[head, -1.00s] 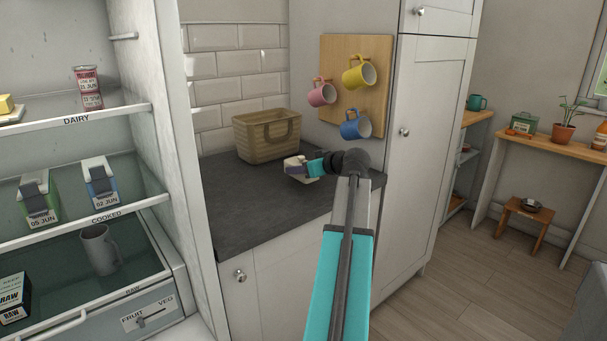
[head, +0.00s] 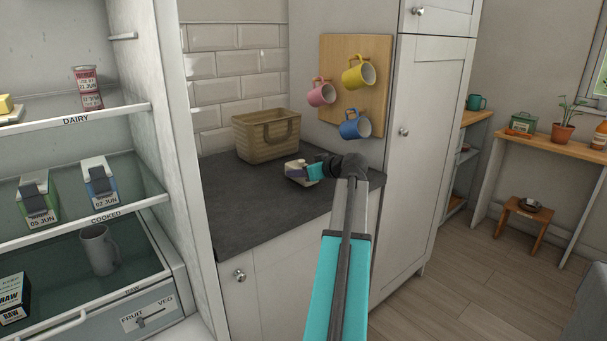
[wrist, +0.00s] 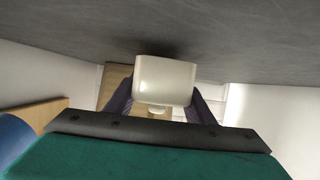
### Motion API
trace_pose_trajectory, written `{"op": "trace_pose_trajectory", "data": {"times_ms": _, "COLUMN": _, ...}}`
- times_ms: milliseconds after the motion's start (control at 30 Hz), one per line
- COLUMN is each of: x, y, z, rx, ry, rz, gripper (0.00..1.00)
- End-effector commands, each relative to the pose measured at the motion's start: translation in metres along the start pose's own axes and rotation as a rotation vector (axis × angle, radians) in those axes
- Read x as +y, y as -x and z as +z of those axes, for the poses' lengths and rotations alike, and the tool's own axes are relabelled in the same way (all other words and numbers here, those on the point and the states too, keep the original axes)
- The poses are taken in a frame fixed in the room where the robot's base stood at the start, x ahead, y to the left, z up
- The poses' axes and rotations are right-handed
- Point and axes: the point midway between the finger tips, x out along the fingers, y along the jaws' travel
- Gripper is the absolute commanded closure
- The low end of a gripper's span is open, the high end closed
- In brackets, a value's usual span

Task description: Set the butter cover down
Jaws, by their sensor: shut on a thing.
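The butter cover (wrist: 165,80) is a cream, box-shaped lid with rounded edges. It is between the two dark purple fingers of my gripper (head: 298,172), which is shut on it. In the head view the cover is small and partly hidden by the fingers, low over the slate worktop (head: 245,205) near its right end. In the wrist view a dark shadow lies on the slate right by the cover; I cannot tell whether it touches. A yellow butter block (head: 5,104) sits on the top fridge shelf at the left edge.
A woven basket (head: 268,140) stands behind the cover against the tiles. A board with a pink mug (head: 321,94), a yellow mug (head: 357,74) and a blue mug (head: 353,126) hangs above. A tall cabinet (head: 432,140) is at right. The front left worktop is clear.

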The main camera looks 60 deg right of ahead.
Motion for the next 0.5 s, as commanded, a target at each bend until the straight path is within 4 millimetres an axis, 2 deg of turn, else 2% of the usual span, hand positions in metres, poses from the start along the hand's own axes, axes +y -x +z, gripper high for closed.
{"op": "trace_pose_trajectory", "data": {"times_ms": 133, "x": -0.0004, "y": -0.0043, "z": 0.0104, "rx": 0.001, "ry": 0.000, "rz": 0.000, "gripper": 0.78}}
{"op": "trace_pose_trajectory", "data": {"times_ms": 500, "x": -0.0004, "y": -0.0057, "z": 0.0126, "rx": 0.001, "ry": 0.001, "rz": 0.000, "gripper": 0.78}}
